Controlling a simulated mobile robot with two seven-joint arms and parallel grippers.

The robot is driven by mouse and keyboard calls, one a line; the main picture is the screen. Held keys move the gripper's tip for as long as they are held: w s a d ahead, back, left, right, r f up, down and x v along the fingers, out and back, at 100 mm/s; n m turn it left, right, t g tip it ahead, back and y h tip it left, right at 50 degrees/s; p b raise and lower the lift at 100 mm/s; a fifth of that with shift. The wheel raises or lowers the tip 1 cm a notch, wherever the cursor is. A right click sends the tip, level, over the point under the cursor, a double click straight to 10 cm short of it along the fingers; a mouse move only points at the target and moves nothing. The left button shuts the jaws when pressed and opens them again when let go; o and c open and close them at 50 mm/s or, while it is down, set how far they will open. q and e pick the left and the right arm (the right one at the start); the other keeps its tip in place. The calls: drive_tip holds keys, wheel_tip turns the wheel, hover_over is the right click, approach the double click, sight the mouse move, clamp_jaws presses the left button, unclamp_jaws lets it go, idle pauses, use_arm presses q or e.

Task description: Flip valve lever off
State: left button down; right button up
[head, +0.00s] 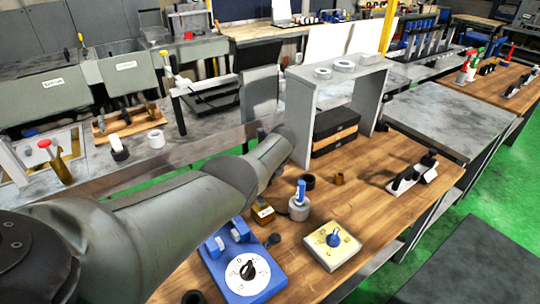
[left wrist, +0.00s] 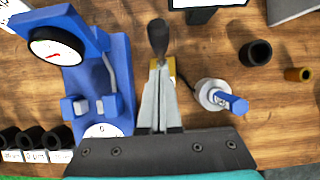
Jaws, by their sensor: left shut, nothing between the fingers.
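In the left wrist view a dark, rounded lever handle (left wrist: 158,38) stands just beyond my left fingertips. A brass-yellow body (left wrist: 172,70) shows partly behind the fingers. My left gripper (left wrist: 158,65) is shut and empty. Its tips look very near the dark handle; I cannot tell whether they touch. In the head view my left arm reaches over the bench, and its fingers are not clearly visible. My right gripper is not in view.
A blue fixture (left wrist: 118,70) with a gauge stands left of the fingers. A grey cylinder with a blue handle (left wrist: 213,94) stands right. Black (left wrist: 255,53) and brass (left wrist: 298,75) rings lie farther right. A cream box with a blue knob (head: 333,245) sits near the bench's front edge.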

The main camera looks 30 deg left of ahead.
use_arm(q)
drive_tip(key=p+v, duration=0.6)
drive_tip(key=v, duration=0.3)
drive_tip(key=shift+a+r, duration=0.2)
drive_tip(key=shift+r, duration=0.3)
drive_tip(key=shift+w, duration=0.1)
